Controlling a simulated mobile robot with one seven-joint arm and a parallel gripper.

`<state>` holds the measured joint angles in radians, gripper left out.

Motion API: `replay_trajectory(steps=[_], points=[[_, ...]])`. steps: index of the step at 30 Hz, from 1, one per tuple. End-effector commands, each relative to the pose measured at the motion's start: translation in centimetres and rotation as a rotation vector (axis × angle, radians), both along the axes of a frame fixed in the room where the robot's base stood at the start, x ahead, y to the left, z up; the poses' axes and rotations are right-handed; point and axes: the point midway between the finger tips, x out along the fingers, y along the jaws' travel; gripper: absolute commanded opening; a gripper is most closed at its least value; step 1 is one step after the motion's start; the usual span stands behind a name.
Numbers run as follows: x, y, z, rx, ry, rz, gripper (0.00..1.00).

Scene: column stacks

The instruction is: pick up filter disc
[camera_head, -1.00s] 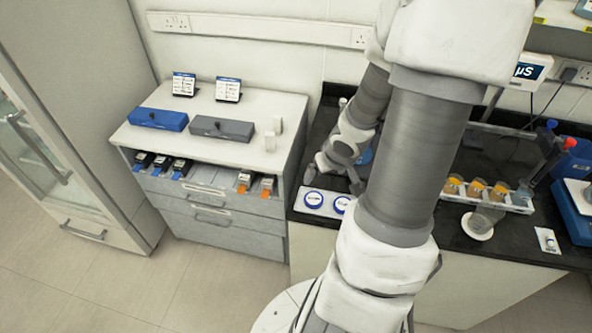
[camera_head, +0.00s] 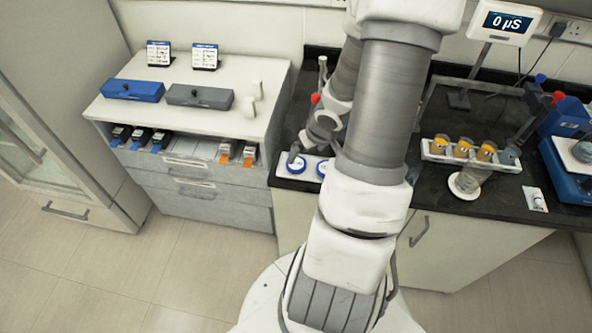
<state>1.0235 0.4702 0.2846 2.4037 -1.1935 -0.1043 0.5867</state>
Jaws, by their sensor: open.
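Two round blue-rimmed discs with white tops sit on a small white tray (camera_head: 283,170) at the left end of the black counter. The left disc (camera_head: 297,166) is mostly visible; the right disc (camera_head: 322,170) is partly covered by my arm. Their labels are too small to read, and I cannot tell whether either is the filter disc. My gripper (camera_head: 308,150) is open and points down, close over the tray, with one finger by the left disc. The other finger is partly hidden, and I cannot tell whether it touches anything.
A rack of orange-filled cups (camera_head: 470,152) stands on the counter to the right, with a clear vessel on a white round base (camera_head: 464,186) before it. A meter display (camera_head: 505,24) reads 0 µS. A drawer cabinet (camera_head: 190,180) with blue and grey boxes stands left.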

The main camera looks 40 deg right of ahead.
Motion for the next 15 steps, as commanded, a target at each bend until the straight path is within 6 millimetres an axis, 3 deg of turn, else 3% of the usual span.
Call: replay_trajectory(steps=[1,6,15], points=[[0.4,0.0,-1.3,0.001,0.0,0.001,1.0],[1.2,-0.2,-3.3,0.0,0.0,-0.001,1.0],[1.8,-0.3,-4.4,-0.001,0.0,-0.001,1.0]])
